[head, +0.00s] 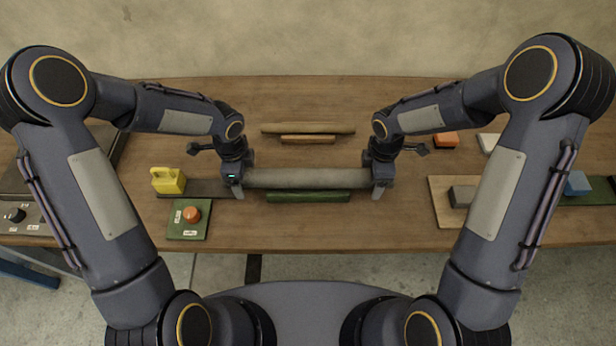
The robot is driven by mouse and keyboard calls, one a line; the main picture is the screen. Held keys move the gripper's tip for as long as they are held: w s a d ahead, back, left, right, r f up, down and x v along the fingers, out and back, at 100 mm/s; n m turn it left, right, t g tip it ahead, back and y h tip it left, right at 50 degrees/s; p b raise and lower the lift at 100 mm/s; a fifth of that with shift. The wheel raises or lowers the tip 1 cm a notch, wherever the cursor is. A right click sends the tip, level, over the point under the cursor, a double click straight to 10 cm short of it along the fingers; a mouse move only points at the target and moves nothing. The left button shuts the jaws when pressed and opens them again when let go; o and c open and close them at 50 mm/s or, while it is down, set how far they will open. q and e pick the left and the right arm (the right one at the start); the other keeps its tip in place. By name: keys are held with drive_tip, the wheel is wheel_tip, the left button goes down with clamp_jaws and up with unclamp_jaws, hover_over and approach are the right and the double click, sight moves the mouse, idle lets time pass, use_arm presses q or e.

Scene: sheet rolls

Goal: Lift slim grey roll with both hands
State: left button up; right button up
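The slim grey roll (308,179) lies level, left to right, across the middle of the table in the head view. It shows just behind and above a green support (308,197); I cannot tell whether it rests on it or hangs clear. My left gripper (237,189) is at the roll's left end, pointing down. The near fingers stand in front of the roll. The far fingers are hidden, so I cannot tell whether either gripper is shut.
A thin tan roll (308,128) lies behind on a brown support (308,140). A yellow block with a handle (168,180) and a green plate with an orange button (192,213) stand left. A wooden board (444,212) with a grey block (462,196) lies right.

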use_arm(q)
clamp_jaws()
use_arm(e)
clamp_jaws()
use_arm(q)
drive_tip(key=shift+r, duration=0.1)
use_arm(e)
drive_tip(key=shift+r, duration=0.1)
